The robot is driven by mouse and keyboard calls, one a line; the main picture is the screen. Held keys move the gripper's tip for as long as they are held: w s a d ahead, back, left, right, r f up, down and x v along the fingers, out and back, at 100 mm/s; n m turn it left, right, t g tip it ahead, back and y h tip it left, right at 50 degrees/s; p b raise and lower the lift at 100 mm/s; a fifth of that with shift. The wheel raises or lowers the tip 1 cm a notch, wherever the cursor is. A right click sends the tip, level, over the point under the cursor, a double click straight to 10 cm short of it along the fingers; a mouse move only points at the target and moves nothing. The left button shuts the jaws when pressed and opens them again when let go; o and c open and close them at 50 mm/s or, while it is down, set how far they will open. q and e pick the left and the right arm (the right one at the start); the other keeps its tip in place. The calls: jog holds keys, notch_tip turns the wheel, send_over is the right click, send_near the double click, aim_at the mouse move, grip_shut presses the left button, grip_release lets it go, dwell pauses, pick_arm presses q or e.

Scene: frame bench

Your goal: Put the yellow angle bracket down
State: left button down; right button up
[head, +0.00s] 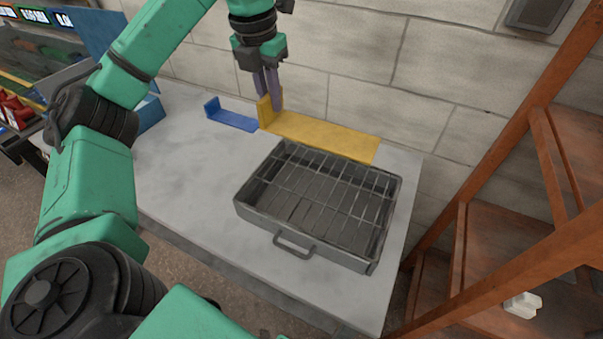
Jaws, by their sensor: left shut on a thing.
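The yellow angle bracket (320,135) is a long flat plate with a short upright flange at its left end. It is at the back of the grey bench (180,170), near the wall. My left gripper (271,104) comes down from above and is shut on the bracket at its upright flange. The long plate runs right, behind the wire-topped tray. I cannot tell whether its underside touches the bench. My right gripper is not in view.
A blue angle bracket (232,117) lies just left of the yellow one. A dark metal tray with a wire grid (297,247) takes up the bench's right front. The bench's left part is clear. A brown wooden frame (505,150) stands at the right.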

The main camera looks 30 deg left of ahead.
pick_arm(q)
jog(key=f+b, duration=0.1)
jog(key=f, duration=0.5)
jog(key=f+b, duration=0.1)
jog(key=f, duration=0.5)
jog(key=f+b, duration=0.1)
jog(key=f, duration=0.5)
jog(key=shift+d+f, duration=0.25)
jog(key=shift+f, duration=0.15)
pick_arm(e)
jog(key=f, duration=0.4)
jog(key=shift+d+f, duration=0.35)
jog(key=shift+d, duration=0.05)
pick_arm(q)
jog(key=shift+f+b, duration=0.2)
jog(key=shift+b, duration=0.2)
jog(key=c, duration=0.8)
grip_release()
jog(key=shift+c, duration=0.2)
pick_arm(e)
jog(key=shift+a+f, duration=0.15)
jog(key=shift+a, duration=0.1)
